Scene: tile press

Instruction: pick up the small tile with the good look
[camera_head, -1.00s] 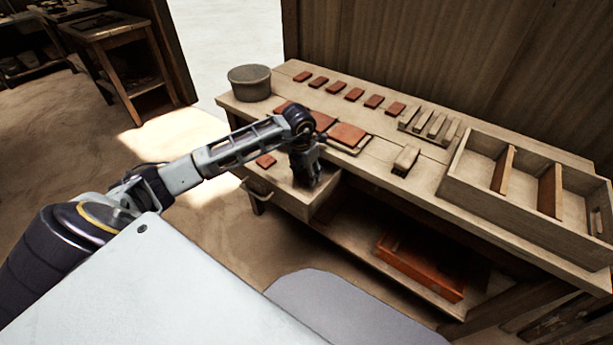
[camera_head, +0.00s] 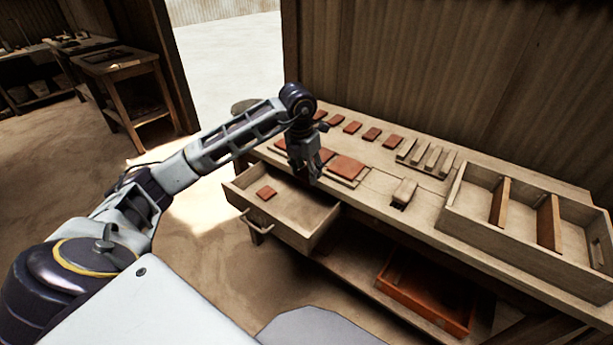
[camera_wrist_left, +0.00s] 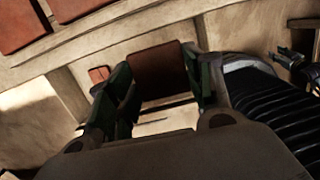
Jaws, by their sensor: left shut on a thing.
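My left gripper (camera_head: 312,172) is above the open drawer (camera_head: 322,216), near the front edge of the bench. In the left wrist view its fingers (camera_wrist_left: 155,85) are shut on a reddish-brown tile (camera_wrist_left: 158,68), held clear of the drawer. That tile is hard to make out in the head view. Another small reddish tile (camera_head: 266,192) lies flat in the drawer's left part; it also shows in the left wrist view (camera_wrist_left: 98,74).
On the bench, a row of small tiles (camera_head: 351,127) lies at the back, and larger tiles (camera_head: 346,168) lie nearer the front. A divided wooden tray (camera_head: 470,205) stands at the right. A reddish tray (camera_head: 425,300) sits on the lower shelf.

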